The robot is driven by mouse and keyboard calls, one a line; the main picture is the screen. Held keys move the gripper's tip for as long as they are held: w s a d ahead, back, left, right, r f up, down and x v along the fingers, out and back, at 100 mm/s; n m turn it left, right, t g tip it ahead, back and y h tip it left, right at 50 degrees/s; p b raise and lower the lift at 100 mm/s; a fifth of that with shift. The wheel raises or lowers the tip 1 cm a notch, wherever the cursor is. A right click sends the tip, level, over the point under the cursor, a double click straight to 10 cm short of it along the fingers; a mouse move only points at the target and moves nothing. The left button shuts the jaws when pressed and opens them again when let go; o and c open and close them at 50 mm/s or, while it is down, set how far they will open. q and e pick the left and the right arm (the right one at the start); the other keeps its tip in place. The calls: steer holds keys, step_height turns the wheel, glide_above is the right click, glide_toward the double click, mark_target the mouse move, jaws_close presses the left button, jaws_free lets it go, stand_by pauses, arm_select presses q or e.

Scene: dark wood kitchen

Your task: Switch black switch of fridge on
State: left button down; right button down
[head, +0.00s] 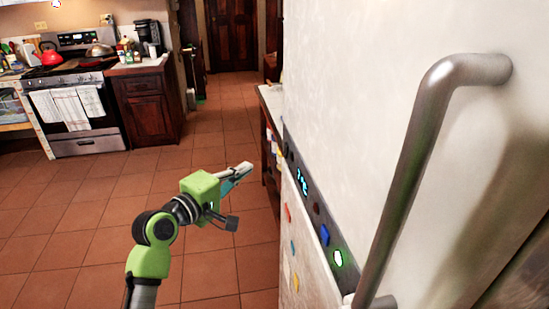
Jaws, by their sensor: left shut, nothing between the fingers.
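The white fridge (350,90) fills the right side of the head view. A narrow dark control panel (308,203) runs along it, with a lit blue temperature display (302,181). Below the display are a small dark reddish button (316,208), a blue switch (324,235) and a glowing green one (338,257). Another dark spot (290,155) shows near the panel's far end. I cannot tell which of these is the black switch. My left gripper (246,170) is shut and empty, left of the panel and apart from it. My right gripper is out of view.
A large metal fridge handle (415,150) stands out at the right. Small coloured magnets (287,212) dot the lower door. A shelf unit (268,135) stands beyond the fridge. A stove (75,100) and dark cabinet (150,105) stand at the far left. The tiled floor (80,210) is clear.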

mark_target(286, 150)
arm_select(q)
steer(key=w+d+f+p, duration=0.1)
steer(key=w+d+p, duration=0.1)
steer(key=w+d, duration=0.4)
steer(key=shift+w+d, duration=0.35)
steer(key=shift+d, duration=0.6)
steer(key=shift+d+f+h+b, duration=0.15)
steer(key=shift+d+h+b, duration=0.15)
steer(key=shift+b, duration=0.15)
steer(key=shift+a, duration=0.1)
